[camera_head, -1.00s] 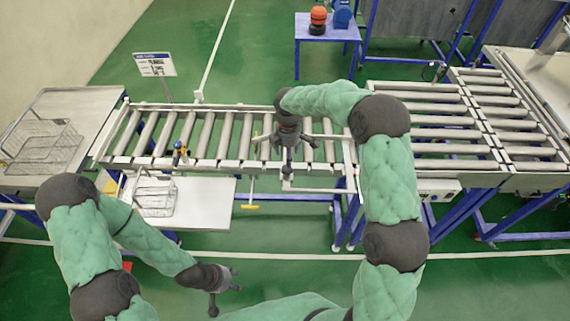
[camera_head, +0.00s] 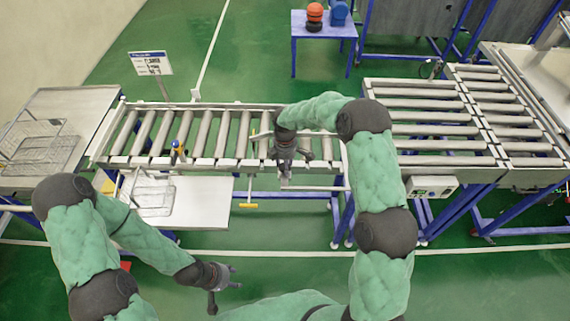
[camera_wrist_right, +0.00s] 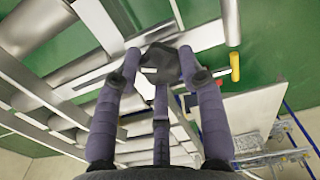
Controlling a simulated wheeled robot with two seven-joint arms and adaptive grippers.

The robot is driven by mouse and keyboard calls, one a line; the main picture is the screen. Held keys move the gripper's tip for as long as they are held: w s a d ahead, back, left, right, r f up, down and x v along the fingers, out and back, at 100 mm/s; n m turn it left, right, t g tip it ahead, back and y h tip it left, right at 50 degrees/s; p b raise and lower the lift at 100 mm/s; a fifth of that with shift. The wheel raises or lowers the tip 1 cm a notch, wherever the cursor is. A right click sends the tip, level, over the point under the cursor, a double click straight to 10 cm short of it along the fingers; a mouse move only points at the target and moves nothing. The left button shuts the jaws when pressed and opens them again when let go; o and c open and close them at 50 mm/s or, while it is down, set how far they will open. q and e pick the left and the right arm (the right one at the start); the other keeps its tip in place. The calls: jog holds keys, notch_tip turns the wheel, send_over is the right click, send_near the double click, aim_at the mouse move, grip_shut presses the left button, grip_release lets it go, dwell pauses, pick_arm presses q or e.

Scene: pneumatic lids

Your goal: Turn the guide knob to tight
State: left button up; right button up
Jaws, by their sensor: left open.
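My right gripper (camera_head: 286,172) reaches down at the front rail of the roller conveyor (camera_head: 200,163). In the right wrist view its fingers (camera_wrist_right: 159,53) stand apart on both sides of a dark, angular piece (camera_wrist_right: 161,63), which looks like the guide knob. I cannot tell whether they press on it. The knob is hidden by the gripper in the head view, and its setting cannot be read. My left gripper (camera_head: 228,281) is open and empty over the floor in front of the conveyor.
A yellow-ended handle (camera_head: 248,206) sticks out below the front rail; it also shows in the wrist view (camera_wrist_right: 235,67). A wire basket (camera_head: 152,199) stands on a side shelf (camera_head: 205,200). A control box (camera_head: 432,187) sits at right. The floor in front is free.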

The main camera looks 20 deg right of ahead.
jog(key=c, duration=0.3)
